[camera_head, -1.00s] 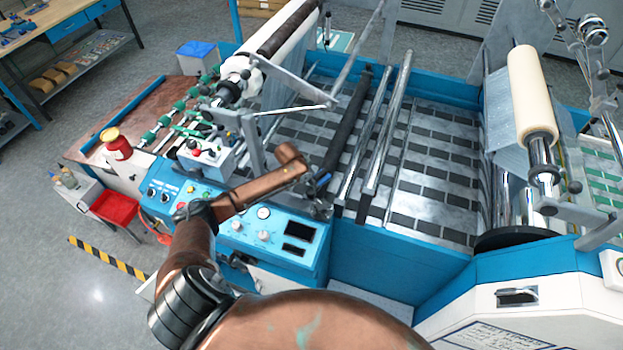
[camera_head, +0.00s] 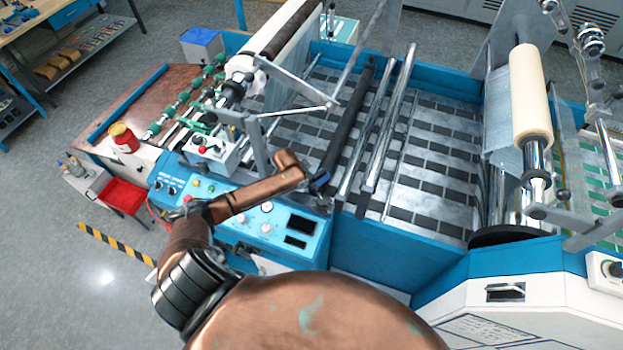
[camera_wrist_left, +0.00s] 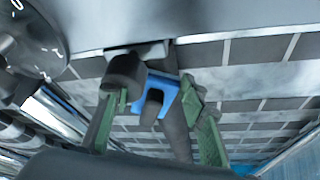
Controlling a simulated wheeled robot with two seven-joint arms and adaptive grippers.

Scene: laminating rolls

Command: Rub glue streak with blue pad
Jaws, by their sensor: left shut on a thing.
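My left gripper (camera_wrist_left: 158,125) shows its green fingers in the left wrist view, shut on the blue pad (camera_wrist_left: 165,95). In the head view a small blue bit of the pad (camera_head: 320,182) shows at the tip of my copper-coloured left arm, near the lower end of a long black roller (camera_head: 347,125). I cannot tell whether the pad touches a surface. I cannot make out the glue streak in either view. My right gripper is in neither view.
The blue control panel (camera_head: 225,220) lies under my left forearm. Bright metal rollers (camera_head: 388,125) run beside the black one over the dark-striped bed (camera_head: 440,150). A cream roll (camera_head: 530,95) stands at the right. A red bin (camera_head: 124,195) is at the left.

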